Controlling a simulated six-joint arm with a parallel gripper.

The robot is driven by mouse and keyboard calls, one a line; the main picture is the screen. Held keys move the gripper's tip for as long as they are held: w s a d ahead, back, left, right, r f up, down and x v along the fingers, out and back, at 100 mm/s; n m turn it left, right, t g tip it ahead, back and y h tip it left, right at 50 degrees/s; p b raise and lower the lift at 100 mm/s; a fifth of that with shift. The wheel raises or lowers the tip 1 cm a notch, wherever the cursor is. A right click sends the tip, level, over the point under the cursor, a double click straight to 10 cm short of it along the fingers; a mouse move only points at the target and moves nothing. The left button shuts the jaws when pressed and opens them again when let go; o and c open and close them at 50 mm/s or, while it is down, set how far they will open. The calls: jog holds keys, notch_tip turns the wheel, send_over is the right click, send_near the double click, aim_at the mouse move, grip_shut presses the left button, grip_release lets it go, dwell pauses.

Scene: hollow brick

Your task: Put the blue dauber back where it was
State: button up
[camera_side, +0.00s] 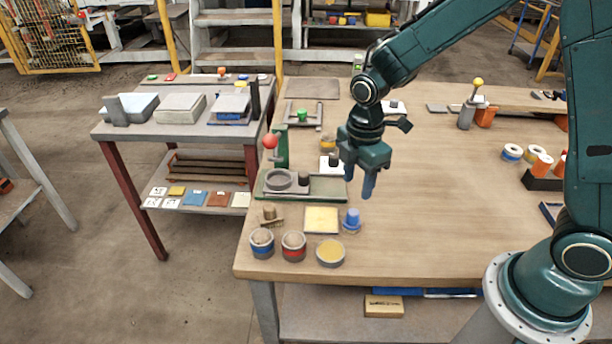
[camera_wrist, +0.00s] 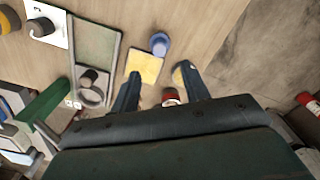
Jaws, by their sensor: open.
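The blue dauber (camera_side: 352,217) stands upright on the table near its left front corner, on what looks like a small round base. It is just right of a square yellow pad (camera_side: 322,220). In the wrist view the blue dauber (camera_wrist: 159,43) shows beyond my fingertips, beside the yellow pad (camera_wrist: 146,66). My gripper (camera_side: 358,182) points down above the table, behind and above the dauber. In the wrist view my gripper (camera_wrist: 160,82) has its two fingers wide apart with nothing held between them.
Two tins, one blue-banded (camera_side: 262,243) and one red-banded (camera_side: 293,247), and a round yellow-topped tin (camera_side: 330,253) stand at the front edge. A green fixture with a grey ring (camera_side: 279,180) and red-knobbed lever (camera_side: 270,141) is left of my gripper. The table's middle is clear.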

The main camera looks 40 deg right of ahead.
jog(key=s+d+r+m+t, duration=0.1)
jog(key=s+r+m, duration=0.3)
jog(key=r, duration=0.3)
jog(key=s+d+r+m+t, duration=0.2)
jog(key=s+r+m, duration=0.2)
jog(key=r, duration=0.2)
jog(key=s+r+m+t, duration=0.1)
jog(key=s+r+m, duration=0.2)
jog(key=s+m, duration=0.1)
jog(key=s+d+r+m+t, duration=0.1)
jog(key=s+r+m, duration=0.1)
jog(key=s, duration=0.5)
jog(key=shift+d+r+m+t, duration=0.3)
jog(key=shift+r+m, duration=0.1)
jog(key=shift+m, duration=0.5)
